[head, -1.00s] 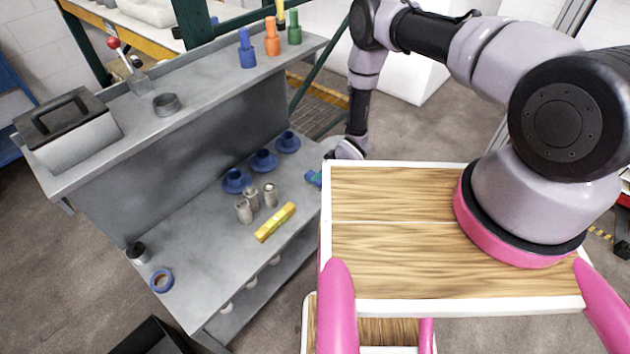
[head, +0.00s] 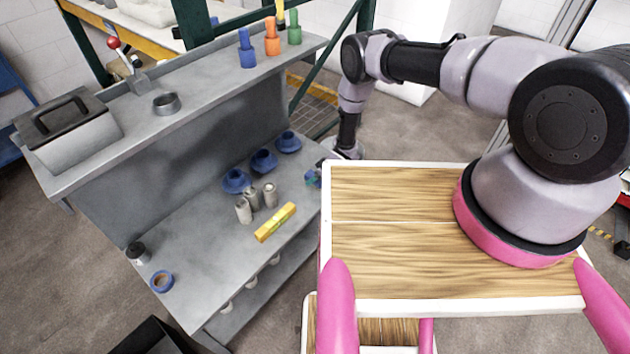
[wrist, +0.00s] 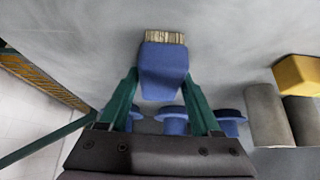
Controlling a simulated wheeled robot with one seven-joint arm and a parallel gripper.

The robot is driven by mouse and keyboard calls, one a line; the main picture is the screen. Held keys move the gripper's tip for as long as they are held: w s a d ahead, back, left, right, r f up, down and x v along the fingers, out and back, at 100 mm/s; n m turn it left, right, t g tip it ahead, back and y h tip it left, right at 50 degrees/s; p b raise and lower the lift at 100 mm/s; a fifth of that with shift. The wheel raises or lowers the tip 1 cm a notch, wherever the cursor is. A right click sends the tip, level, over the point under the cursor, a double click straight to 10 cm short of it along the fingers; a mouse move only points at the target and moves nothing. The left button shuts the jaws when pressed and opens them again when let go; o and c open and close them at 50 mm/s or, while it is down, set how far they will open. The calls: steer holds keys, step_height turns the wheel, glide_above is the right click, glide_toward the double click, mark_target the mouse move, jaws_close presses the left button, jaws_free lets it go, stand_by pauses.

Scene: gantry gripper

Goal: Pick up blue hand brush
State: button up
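The blue hand brush (wrist: 163,66) has a blue body and pale bristles, which point to the top of the wrist view. It is between the green fingers of my gripper (wrist: 162,78). The fingertips lie close along both its sides, and whether they press on it is not clear. In the head view my gripper (head: 315,175) is at the right end of the grey bench's lower shelf (head: 205,235), just beyond my wooden tray. The brush is mostly hidden there; only a small patch of blue and teal shows.
Blue cups (head: 263,161), grey cylinders (head: 245,211) and a yellow bar (head: 276,222) stand left of my gripper. A blue ring of tape (head: 162,281) lies near the shelf's front left. The upper shelf holds a toolbox (head: 72,130) and coloured bottles (head: 272,37).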

jaws_close()
steer(key=shift+r, duration=0.1)
step_height(320, 180, up, 10)
steer(key=shift+f, duration=0.1)
stand_by(0.4)
